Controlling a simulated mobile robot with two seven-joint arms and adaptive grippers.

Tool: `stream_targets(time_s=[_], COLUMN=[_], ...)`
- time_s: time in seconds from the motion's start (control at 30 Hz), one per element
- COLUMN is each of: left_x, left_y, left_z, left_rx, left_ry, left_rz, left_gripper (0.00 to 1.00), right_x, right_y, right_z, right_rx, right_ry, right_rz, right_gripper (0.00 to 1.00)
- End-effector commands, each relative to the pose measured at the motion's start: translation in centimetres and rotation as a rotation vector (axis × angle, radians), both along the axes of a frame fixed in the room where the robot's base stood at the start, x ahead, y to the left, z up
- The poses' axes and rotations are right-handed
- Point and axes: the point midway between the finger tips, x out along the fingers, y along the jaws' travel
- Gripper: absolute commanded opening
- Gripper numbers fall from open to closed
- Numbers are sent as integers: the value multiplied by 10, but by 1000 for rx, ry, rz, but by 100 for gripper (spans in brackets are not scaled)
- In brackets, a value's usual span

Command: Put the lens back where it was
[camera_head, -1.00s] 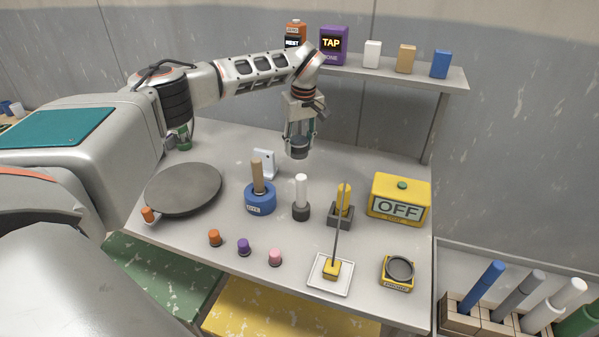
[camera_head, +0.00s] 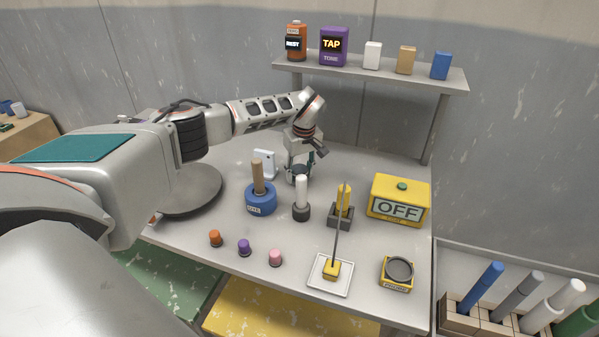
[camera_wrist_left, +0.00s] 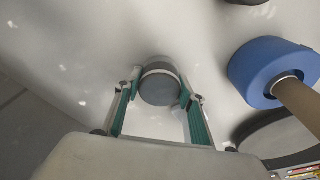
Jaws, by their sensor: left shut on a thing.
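My left gripper (camera_head: 299,170) is low over the back middle of the table, behind the white peg. In the left wrist view its green-padded fingers (camera_wrist_left: 160,100) are shut around a short dark grey cylinder (camera_wrist_left: 160,88), which may be the lens. I cannot tell whether the cylinder touches the table. In the head view it is mostly hidden by the fingers. A dark round disc in a ring (camera_head: 398,269) sits on a small yellow block at the front right. My right gripper is not in view.
A yellow OFF box (camera_head: 399,200) is at the right.

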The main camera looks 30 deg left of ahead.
Motion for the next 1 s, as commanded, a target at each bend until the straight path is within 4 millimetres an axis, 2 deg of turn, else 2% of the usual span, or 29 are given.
stream_targets(time_s=[0.1, 0.13, 0.17, 0.5, 0.63, 0.77, 1.0], left_x=[0, 0, 0, 0, 1, -1, -5], left_y=[0, 0, 0, 0, 0, -2, -9], left_z=[-1, -1, -1, 0, 8, 28, 77], left_rx=[1, 1, 1, 0, 1, 1, 2], left_ry=[-1, -1, -1, 0, -3, -5, -5], left_rz=[0, 0, 0, 0, 0, -2, 0], left_gripper=[12, 47, 55, 56, 56, 56, 56], right_x=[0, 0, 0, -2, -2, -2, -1], right_y=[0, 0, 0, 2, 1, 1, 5], right_z=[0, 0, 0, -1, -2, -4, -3], right_rx=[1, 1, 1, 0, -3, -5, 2], right_ry=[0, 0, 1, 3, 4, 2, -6], right_rz=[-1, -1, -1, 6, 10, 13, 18], right_gripper=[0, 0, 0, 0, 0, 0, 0])
